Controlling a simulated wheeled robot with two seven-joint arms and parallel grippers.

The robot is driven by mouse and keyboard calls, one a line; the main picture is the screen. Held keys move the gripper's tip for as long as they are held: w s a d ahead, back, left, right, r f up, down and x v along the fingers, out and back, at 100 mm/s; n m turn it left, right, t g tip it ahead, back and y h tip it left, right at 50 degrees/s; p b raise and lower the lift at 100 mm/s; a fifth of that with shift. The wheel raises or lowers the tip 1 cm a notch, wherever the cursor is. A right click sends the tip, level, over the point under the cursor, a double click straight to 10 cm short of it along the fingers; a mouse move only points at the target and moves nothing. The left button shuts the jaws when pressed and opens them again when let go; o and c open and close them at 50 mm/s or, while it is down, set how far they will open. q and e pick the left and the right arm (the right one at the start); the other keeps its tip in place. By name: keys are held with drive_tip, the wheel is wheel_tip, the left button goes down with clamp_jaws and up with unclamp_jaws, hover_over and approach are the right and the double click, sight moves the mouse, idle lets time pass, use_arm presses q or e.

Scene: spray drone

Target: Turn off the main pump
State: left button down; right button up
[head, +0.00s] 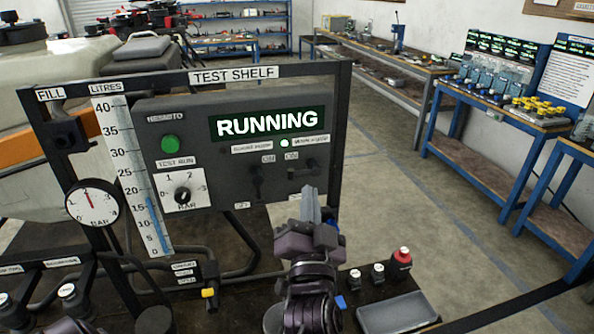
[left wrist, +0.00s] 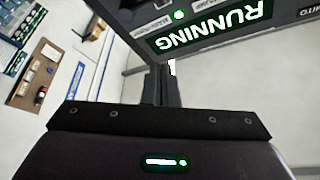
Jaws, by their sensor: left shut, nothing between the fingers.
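The grey control panel (head: 225,112) hangs in a black frame marked TEST SHELF. Its lit display (head: 266,123) reads RUNNING; the display (left wrist: 212,26) is upside down in the left wrist view. A small lit lamp (head: 284,143) sits between two small labels. Below are two dark switches, a left one (head: 257,182) and a right one (head: 303,171), with ON labels by them. My left gripper (head: 311,192) is shut and empty, its tips just below the right switch; I cannot tell whether they touch. Its fingers (left wrist: 160,82) also show in the left wrist view. My right gripper is not in view.
A green button (head: 170,144) and a TEST RUN dial (head: 182,194) are on the panel's left. A pressure gauge (head: 91,203) and a litre scale (head: 132,175) stand further left.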

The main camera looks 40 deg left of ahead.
use_arm(q)
drive_tip(key=shift+w+a, duration=0.1)
wheel_tip(320, 180, up, 4)
drive_tip(key=p, duration=0.4)
hover_over(296, 175)
drive_tip(key=d, duration=0.4)
drive_tip(key=a+f, duration=0.1)
drive_tip(key=s+f, duration=0.1)
drive_tip(key=a+f, duration=0.1)
drive_tip(key=shift+s+a+f+p, duration=0.3)
drive_tip(key=shift+s+a+f, duration=0.05)
drive_tip(key=shift+f, duration=0.15)
drive_tip(key=shift+f+n+b, duration=0.1)
drive_tip(key=shift+n+b, duration=0.4)
drive_tip(key=shift+f+n+y+b, duration=0.15)
drive_tip(key=shift+n+y+b, duration=0.25)
drive_tip(key=shift+n+b, duration=0.1)
